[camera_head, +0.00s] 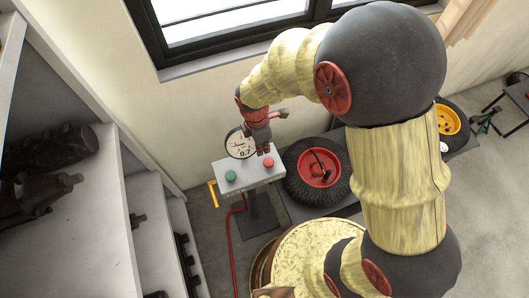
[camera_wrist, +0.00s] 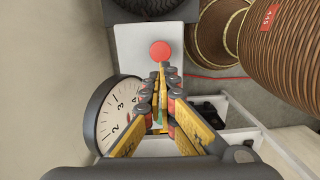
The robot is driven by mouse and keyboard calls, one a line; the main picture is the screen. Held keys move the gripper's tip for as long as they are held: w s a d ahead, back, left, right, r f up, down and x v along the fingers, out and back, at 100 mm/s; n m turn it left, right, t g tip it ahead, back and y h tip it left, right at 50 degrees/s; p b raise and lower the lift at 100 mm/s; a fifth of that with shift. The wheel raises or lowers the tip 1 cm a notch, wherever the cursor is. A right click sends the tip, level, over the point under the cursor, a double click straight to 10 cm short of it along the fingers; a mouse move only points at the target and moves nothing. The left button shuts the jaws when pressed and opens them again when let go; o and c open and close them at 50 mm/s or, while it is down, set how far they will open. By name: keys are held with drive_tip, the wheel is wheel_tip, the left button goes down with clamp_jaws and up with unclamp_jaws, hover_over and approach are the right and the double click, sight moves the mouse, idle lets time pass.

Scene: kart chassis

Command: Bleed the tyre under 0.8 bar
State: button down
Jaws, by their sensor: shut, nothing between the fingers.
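The tyre (camera_head: 338,190) with a red rim (camera_head: 313,175) lies flat on a dark stand in the head view. Left of it is a light grey control box (camera_head: 248,178) with a green button (camera_head: 230,176) and a red button (camera_head: 268,162). The red button also shows in the wrist view (camera_wrist: 160,50), just ahead of the fingertips. The round pressure gauge (camera_head: 236,145) behind the box displays 0.7; its dial shows in the wrist view (camera_wrist: 113,118). My gripper (camera_head: 265,151) is shut and empty above the box, close to the red button. Whether it touches is unclear.
A red hose (camera_head: 232,240) runs down from the box to the floor. A yellow handle (camera_head: 213,194) sticks out at the box's left. Shelves (camera_head: 90,225) with dark parts stand at the left. Another wheel with a yellow rim (camera_head: 447,120) lies at the right.

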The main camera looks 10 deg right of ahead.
drive_tip(key=shift+a+r+p, duration=0.15)
drive_tip(key=shift+r+p, duration=0.15)
drive_tip(key=shift+r, duration=1.8)
drive_tip(key=s+d+r+m+t, duration=0.2)
drive_tip(key=s+d+r+m, duration=0.2)
drive_tip(key=r+m, duration=0.3)
drive_tip(key=s+d+r+m+t+b, duration=0.1)
drive_tip(key=s+d+r+m+t, duration=0.1)
drive_tip(key=s+d+r+m, duration=0.3)
drive_tip(key=s+d+r+m+t+y+b, duration=0.1)
drive_tip(key=s+d+r+m, duration=0.3)
drive_tip(key=r+m, duration=0.5)
wheel_tip(320, 180, up, 2)
drive_tip(key=d, duration=0.2)
drive_tip(key=shift+s+d+r+t, duration=0.15)
drive_tip(key=shift+d+t, duration=0.15)
drive_tip(key=shift+t, duration=0.1)
